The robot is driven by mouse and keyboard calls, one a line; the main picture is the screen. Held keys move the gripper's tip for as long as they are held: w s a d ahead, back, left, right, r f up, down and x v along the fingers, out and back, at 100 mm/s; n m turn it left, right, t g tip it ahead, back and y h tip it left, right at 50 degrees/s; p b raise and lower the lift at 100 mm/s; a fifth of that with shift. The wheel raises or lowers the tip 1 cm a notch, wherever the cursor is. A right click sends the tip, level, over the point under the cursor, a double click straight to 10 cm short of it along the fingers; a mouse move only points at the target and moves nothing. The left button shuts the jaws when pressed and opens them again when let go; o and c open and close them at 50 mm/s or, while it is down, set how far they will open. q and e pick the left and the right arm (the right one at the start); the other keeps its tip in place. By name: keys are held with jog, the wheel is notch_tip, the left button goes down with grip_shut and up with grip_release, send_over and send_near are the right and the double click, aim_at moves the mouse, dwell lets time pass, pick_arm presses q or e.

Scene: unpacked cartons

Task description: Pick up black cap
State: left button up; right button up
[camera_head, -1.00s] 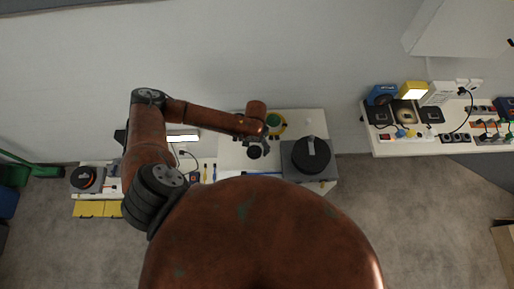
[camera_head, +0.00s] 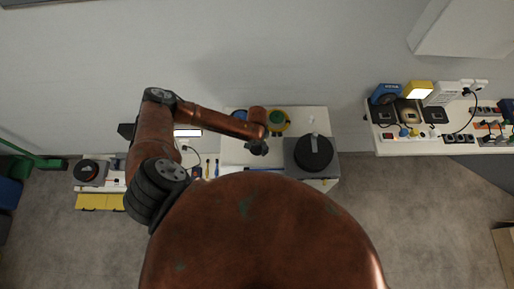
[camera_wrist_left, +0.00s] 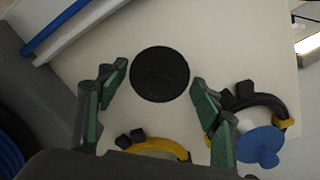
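The black cap (camera_wrist_left: 160,70) is a round, dark, cup-like piece on the pale tabletop in the left wrist view. My left gripper (camera_wrist_left: 158,78) is open, with one green-padded finger on each side of the cap. The cap appears between and just beyond the fingertips; I cannot tell the height left between them. In the head view my left gripper (camera_head: 257,148) hangs over the white table (camera_head: 235,151) and hides the cap. My right gripper is not in view.
A grey device with a black disc (camera_head: 313,154) stands right of the gripper. Yellow-black pieces, one with a green top (camera_head: 276,119), lie by the wall. The wrist view shows a blue knob (camera_wrist_left: 259,143) near the right finger. Another crowded table (camera_head: 440,145) stands at right.

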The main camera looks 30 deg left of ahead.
pick_arm(q)
jog(key=c, duration=0.5)
jog(key=shift+r, duration=0.1)
jog(key=shift+c, duration=0.2)
jog(key=shift+r, duration=0.25)
notch_tip(320, 180, up, 2)
jog(key=shift+r, duration=0.2)
jog(key=s+d+r, duration=0.3)
jog(key=s+r, duration=0.7)
jog(key=s, duration=0.3)
jog(key=shift+s+d, duration=0.2)
jog(key=shift+s, duration=0.05)
